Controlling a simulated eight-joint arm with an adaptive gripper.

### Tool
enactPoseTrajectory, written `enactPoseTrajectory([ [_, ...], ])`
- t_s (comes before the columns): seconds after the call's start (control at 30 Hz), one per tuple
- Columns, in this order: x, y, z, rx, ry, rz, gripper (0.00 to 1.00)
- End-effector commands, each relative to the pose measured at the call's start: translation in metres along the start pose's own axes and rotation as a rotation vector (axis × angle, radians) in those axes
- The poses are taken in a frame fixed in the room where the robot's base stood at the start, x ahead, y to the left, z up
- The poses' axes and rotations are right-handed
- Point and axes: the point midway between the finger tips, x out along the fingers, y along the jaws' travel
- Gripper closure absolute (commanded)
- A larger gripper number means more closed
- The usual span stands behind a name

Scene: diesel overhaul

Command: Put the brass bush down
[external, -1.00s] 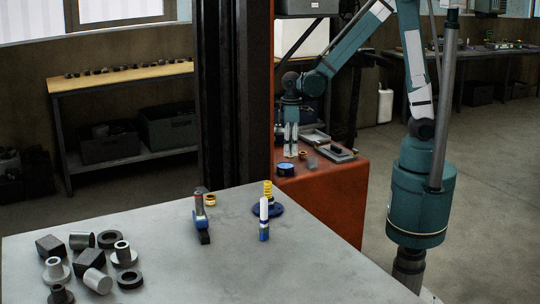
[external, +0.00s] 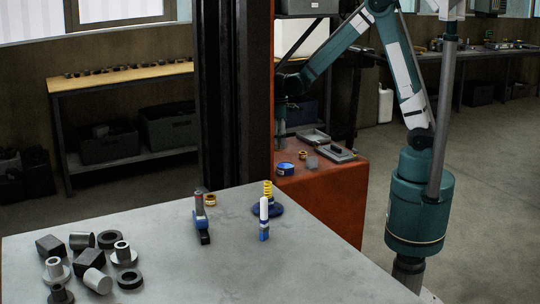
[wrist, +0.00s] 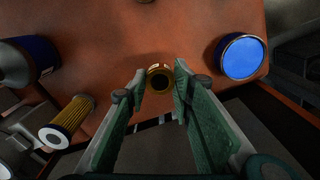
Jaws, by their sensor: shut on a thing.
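The brass bush (wrist: 160,78) sits between the fingertips of my gripper (wrist: 160,82) in the wrist view, with its open bore facing the camera. My gripper is shut on it, above the orange-red bench top. I cannot tell how high above the surface it is.
A blue-topped can (wrist: 243,56) stands right of my gripper, and a yellow pleated filter (wrist: 70,122) and a blue can lie left.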

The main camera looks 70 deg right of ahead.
Motion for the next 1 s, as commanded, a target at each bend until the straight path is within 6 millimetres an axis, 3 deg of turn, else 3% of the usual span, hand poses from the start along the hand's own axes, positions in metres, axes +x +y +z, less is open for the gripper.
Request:
enactPoseTrajectory([
  [0.2,0.003,0.011,0.001,0.0,0.0,0.0,0.92],
  [0.63,0.005,0.012,0.001,0.0,0.0,0.0,0.92],
  [1.0,0.038,0.012,0.001,0.0,0.0,0.0,0.92],
])
